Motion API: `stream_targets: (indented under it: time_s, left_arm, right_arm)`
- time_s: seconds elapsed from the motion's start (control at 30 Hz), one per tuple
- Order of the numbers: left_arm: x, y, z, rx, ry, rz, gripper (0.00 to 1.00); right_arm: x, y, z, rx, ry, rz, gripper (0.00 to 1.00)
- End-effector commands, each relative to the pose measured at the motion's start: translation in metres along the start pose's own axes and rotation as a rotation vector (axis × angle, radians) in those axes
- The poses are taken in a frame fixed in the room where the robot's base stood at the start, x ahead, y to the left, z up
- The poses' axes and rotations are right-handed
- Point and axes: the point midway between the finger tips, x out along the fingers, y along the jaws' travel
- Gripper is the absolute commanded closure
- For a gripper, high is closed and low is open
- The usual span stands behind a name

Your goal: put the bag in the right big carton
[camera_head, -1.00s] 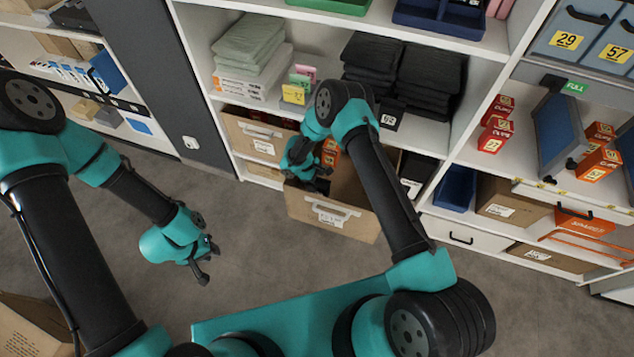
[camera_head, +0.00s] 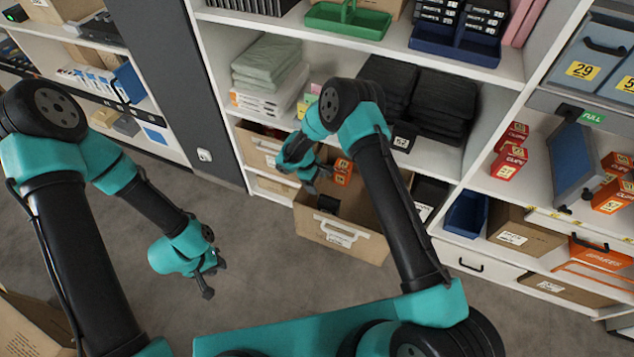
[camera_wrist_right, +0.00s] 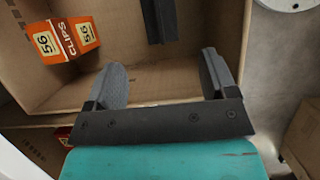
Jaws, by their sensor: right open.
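The big carton on the right (camera_head: 375,240) is brown, open-topped, with a pale handle and label on its front. A dark object (camera_head: 328,203) lies inside it and also shows in the right wrist view (camera_wrist_right: 158,20); I cannot tell for certain that it is the bag. An orange clips box (camera_head: 343,170) marked 56 (camera_wrist_right: 62,38) is also inside. My right gripper (camera_head: 312,178) is above the carton's left part. In the right wrist view its fingers (camera_wrist_right: 165,85) are apart with nothing between them. My left gripper (camera_head: 215,278) hangs over the floor, its fingers apart and empty.
Another brown carton (camera_head: 256,148) stands on the shelf to the left. Dark folded stacks (camera_head: 440,105) and green folded stacks (camera_head: 270,65) lie on the shelf above. A blue bin (camera_head: 466,215) is at right.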

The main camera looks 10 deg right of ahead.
Motion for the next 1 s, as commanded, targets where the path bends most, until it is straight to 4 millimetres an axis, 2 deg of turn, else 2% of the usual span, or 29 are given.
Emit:
stream_targets:
  time_s: [0.37,0.53,0.67,0.8,1.0]
  left_arm:
    - [0.0,0.0,0.0,0.0,0.0,0.0,0.75]
    - [0.0,0.0,0.0,0.0,0.0,0.0,0.75]
    - [0.0,0.0,0.0,0.0,0.0,0.0,0.75]
    - [0.0,0.0,0.0,0.0,0.0,0.0,0.75]
    - [0.0,0.0,0.0,0.0,0.0,0.0,0.75]
  right_arm:
    - [0.001,-0.001,0.001,0.001,0.002,-0.003,0.22]
    - [0.011,-0.014,0.013,0.034,0.049,-0.067,0.22]
    - [0.025,-0.038,0.035,0.107,0.135,-0.177,0.22]
    - [0.037,-0.073,0.067,0.24,0.249,-0.314,0.22]
    - [0.043,-0.117,0.117,0.48,0.39,-0.458,0.22]
